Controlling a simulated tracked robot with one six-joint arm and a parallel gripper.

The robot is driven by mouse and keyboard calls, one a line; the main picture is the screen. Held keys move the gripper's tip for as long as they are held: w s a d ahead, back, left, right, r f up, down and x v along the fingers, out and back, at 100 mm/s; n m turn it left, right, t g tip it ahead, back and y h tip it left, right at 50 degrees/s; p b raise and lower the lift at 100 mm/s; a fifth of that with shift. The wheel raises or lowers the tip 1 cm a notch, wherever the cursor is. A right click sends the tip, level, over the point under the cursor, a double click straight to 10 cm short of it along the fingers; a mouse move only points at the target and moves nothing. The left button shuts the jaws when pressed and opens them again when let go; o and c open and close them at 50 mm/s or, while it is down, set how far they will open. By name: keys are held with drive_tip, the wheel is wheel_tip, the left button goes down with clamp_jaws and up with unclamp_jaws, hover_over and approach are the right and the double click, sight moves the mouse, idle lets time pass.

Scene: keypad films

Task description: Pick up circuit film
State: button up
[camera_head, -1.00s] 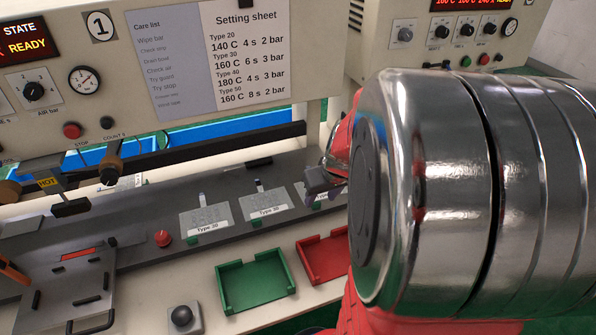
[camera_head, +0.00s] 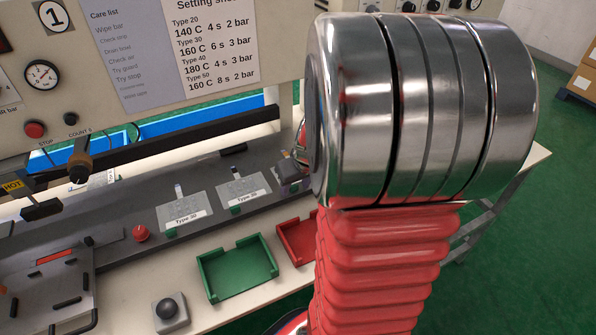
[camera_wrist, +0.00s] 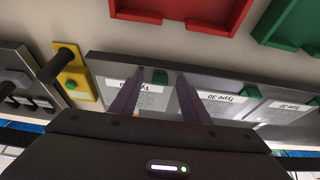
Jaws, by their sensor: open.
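Several grey labelled films lie flat in a row on the dark bench strip. In the head view one (camera_head: 185,209) reads Type 30, and another (camera_head: 243,189) lies to its right. A third, at the row's right end, is mostly hidden behind my gripper (camera_head: 291,172). In the wrist view three show: the leftmost film (camera_wrist: 152,99), a middle film (camera_wrist: 222,105) reading Type 30, and a right film (camera_wrist: 285,111). My gripper (camera_wrist: 161,77) is open and empty. Its purple fingers reach over the leftmost film and the gap before the middle one. Contact cannot be told.
A green tray (camera_head: 237,289) and a red tray (camera_head: 283,247) sit on the bench in front of the films. A red knob (camera_head: 141,233) and a push button (camera_head: 170,309) stand to the left. A dark bar runs behind.

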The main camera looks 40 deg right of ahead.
drive_tip(key=shift+c, duration=0.4)
clamp_jaws()
wheel_tip(320, 180, up, 10)
idle(0.7)
idle(0.5)
